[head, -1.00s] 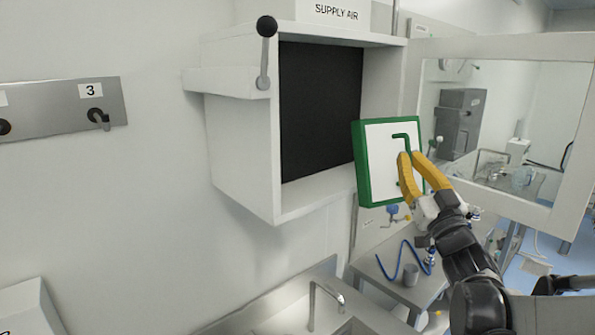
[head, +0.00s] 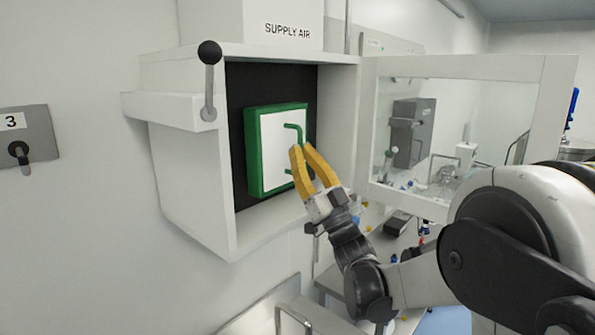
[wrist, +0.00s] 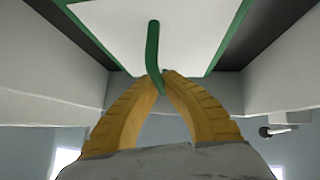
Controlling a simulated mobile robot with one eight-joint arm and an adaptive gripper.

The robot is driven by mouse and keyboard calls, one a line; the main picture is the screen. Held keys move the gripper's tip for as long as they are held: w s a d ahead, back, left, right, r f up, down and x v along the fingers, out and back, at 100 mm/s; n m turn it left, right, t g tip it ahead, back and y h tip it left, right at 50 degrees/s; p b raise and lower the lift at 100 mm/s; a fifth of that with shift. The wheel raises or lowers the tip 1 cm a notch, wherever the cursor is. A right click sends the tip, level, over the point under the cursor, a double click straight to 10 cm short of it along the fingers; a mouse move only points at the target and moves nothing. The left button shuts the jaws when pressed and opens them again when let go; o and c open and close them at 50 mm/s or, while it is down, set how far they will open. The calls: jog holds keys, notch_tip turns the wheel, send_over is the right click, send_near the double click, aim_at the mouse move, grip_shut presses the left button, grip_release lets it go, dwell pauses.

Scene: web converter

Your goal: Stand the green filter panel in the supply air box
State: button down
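The green filter panel (head: 270,155) has a green frame, a white face and a green bar handle (head: 296,130). It is upright in the opening of the supply air box (head: 232,225), in front of the dark back. Whether its lower edge touches the box floor I cannot tell. My gripper (head: 300,148) has its yellow fingers at the handle. In the wrist view my gripper (wrist: 162,75) has its fingertips closed together around the lower part of the handle (wrist: 152,45), with the white panel face (wrist: 115,25) beyond.
The box's glazed door (head: 455,135) stands open on the right, close to my arm. A black-knobbed lever (head: 209,85) sticks up at the box's left front.

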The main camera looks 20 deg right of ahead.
jog(key=shift+w+a+f, duration=0.15)
jog(key=shift+a+f, duration=0.05)
jog(key=shift+f, duration=0.05)
notch_tip(320, 180, down, 4)
jog(key=shift+r, duration=0.1)
jog(key=shift+f, duration=0.2)
jog(key=c, duration=1.6)
grip_release()
jog(key=shift+r, duration=0.1)
jog(key=shift+r, duration=0.1)
